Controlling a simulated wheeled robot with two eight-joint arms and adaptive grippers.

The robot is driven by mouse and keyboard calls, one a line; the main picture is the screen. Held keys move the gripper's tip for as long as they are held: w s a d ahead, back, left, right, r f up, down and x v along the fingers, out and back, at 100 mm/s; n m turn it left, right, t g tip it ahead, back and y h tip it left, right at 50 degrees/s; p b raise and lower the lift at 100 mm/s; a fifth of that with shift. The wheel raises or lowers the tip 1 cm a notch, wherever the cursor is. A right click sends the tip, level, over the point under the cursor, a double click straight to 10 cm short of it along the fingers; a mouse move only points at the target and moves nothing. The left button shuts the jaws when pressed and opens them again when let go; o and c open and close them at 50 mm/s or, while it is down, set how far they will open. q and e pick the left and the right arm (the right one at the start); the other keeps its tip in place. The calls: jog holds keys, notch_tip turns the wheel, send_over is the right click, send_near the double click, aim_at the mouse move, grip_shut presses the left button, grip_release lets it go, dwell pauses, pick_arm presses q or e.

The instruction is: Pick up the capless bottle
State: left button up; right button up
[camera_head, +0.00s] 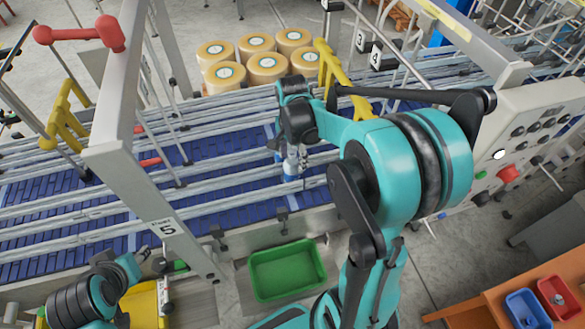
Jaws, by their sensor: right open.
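My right gripper (298,160) hangs from the teal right arm over the conveyor (215,195) near the middle of the view. It points down, is open, and is small and partly hidden by its own wrist. A small bottle with white and blue parts (290,168) stands at the gripper, between or just beside the fingers; I cannot tell which. Its top is hidden by the gripper, so I cannot see whether it has a cap. My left gripper (165,292) is at the lower left, in front of the conveyor, and too small to read.
Metal guide rails run along the blue conveyor, and a grey frame post (150,200) crosses the left side. A green bin (288,270) is on the near side. A control panel (530,130) is at the right. Blue (527,309) and red (560,301) bins sit at the lower right.

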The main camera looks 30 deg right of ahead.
aim_at(291, 174)
jog(key=shift+a+f, duration=0.1)
jog(key=shift+f, duration=1.5)
jog(key=shift+c, duration=0.2)
jog(key=c, duration=1.1)
jog(key=shift+r, duration=0.1)
